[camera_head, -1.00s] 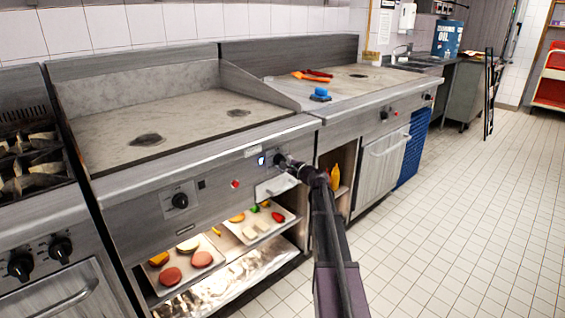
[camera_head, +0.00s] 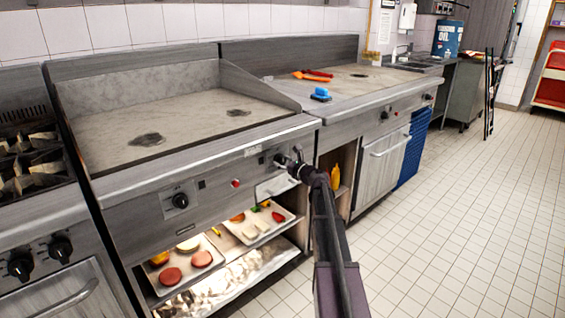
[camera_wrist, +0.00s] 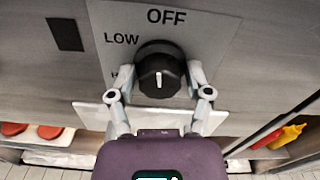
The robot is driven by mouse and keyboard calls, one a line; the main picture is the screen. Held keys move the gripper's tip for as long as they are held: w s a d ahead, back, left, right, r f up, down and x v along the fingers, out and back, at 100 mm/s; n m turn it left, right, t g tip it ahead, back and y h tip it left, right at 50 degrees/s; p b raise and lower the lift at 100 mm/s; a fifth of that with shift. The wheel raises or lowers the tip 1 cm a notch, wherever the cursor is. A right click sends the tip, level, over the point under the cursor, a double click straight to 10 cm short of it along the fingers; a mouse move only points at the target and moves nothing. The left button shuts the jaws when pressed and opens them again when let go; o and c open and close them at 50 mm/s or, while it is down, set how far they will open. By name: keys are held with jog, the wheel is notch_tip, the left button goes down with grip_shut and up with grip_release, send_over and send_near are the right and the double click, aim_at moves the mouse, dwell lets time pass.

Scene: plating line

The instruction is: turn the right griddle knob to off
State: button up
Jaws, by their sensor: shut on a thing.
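The right griddle knob (camera_wrist: 160,70) is round and black, on a pale plate marked OFF at the top, LOW at upper left and a partly hidden label below that. Its white mark stands nearly upright, in line with OFF. My gripper (camera_wrist: 158,88) is shut on this knob, with one grey finger on each side. In the head view, my gripper (camera_head: 289,163) reaches the right end of the griddle front (camera_head: 225,180) and partly hides the knob.
The left griddle knob (camera_head: 180,200) is on the same front. Trays of food (camera_head: 255,230) lie on the open shelf below. A drip drawer (camera_wrist: 90,112) sits just under the knob. A yellow bottle (camera_head: 335,177) stands in the cubby to the right. The tiled floor (camera_head: 450,220) is clear.

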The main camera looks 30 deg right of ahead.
jog(key=shift+w+r+m, duration=0.15)
jog(key=shift+w+m, duration=0.15)
jog(key=shift+m, duration=0.7)
jog(key=o, duration=1)
jog(key=shift+s, duration=0.25)
jog(key=shift+v, duration=0.8)
jog(key=v, duration=1)
